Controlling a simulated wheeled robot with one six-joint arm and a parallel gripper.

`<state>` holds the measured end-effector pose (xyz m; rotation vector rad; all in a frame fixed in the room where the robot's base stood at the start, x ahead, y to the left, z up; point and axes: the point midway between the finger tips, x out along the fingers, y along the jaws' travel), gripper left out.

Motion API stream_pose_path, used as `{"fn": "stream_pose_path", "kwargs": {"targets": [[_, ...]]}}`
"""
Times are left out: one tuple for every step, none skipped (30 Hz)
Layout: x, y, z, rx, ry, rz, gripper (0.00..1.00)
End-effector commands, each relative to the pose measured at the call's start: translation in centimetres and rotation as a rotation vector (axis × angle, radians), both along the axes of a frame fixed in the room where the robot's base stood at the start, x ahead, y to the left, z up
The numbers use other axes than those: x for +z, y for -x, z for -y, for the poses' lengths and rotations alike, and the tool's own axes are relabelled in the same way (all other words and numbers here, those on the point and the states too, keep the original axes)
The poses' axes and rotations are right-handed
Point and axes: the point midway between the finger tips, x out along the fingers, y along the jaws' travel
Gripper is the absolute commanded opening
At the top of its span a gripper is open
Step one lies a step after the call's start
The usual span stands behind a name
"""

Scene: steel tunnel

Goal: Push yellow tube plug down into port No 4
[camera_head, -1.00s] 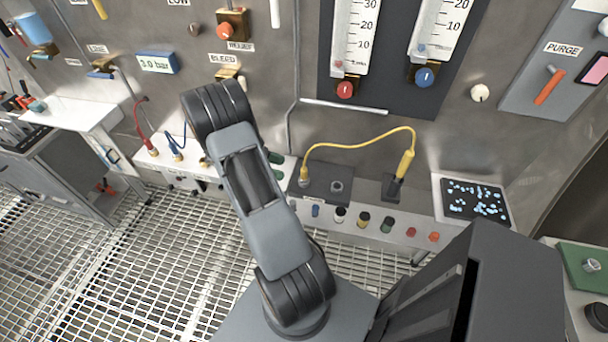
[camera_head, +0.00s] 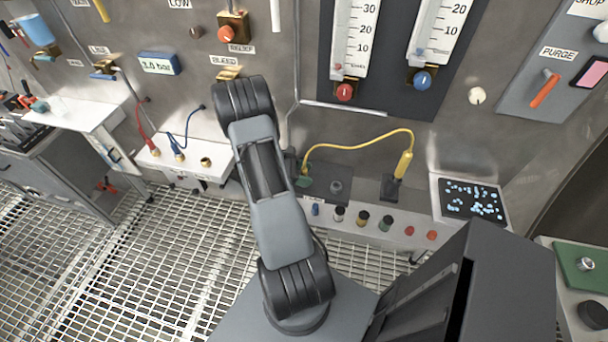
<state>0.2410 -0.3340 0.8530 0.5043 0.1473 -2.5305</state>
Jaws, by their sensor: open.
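A yellow tube (camera_head: 362,145) arches above the white bench. Its right end is a thick yellow grip (camera_head: 403,165) standing in a dark block (camera_head: 391,188). Its left end comes down at the left of a dark port block (camera_head: 325,192). My gripper (camera_head: 303,181) is mostly hidden behind my arm; only small green fingertip parts show, open, at the tube's left end. They cover the plug, so I cannot tell how deep it sits or whether they touch it. A round port (camera_head: 336,186) shows in the block. I cannot read which port is No 4.
Several coloured knobs (camera_head: 362,217) line the bench front. A screen with blue specks (camera_head: 472,200) lies at right. Red and blue hoses (camera_head: 180,147) with brass fittings are at left. Gauges (camera_head: 352,45) hang on the wall behind. The grated floor is clear.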

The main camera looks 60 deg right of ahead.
Motion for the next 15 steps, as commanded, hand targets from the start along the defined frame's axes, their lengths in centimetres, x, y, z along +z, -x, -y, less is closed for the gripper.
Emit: {"fn": "stream_pose_path", "kwargs": {"targets": [[-0.03,0.01,0.01,0.000,0.000,0.000,0.54],[-0.02,0.00,0.00,0.000,0.000,0.000,0.54],[-0.02,-0.01,0.00,0.000,0.000,0.000,0.54],[-0.02,-0.01,0.00,0.000,0.000,0.000,0.54],[-0.01,-0.01,-0.01,0.000,0.000,0.000,0.54],[-0.01,-0.01,-0.01,0.000,0.000,0.000,0.50],[-0.01,-0.01,-0.01,0.000,0.000,0.000,0.47],[-0.01,-0.02,-0.01,0.000,0.000,0.000,0.44],[0.00,-0.02,-0.01,0.000,0.000,0.000,0.40],[0.00,-0.02,-0.01,0.000,0.000,0.000,0.37],[0.00,-0.02,-0.01,0.000,0.000,0.000,0.34],[0.00,-0.03,-0.02,0.000,0.000,0.000,0.31],[0.00,-0.03,-0.02,0.000,0.000,0.000,0.28],[0.00,-0.03,-0.02,0.000,0.000,0.000,0.25],[0.00,-0.03,-0.02,0.000,0.000,0.000,0.21]]}}
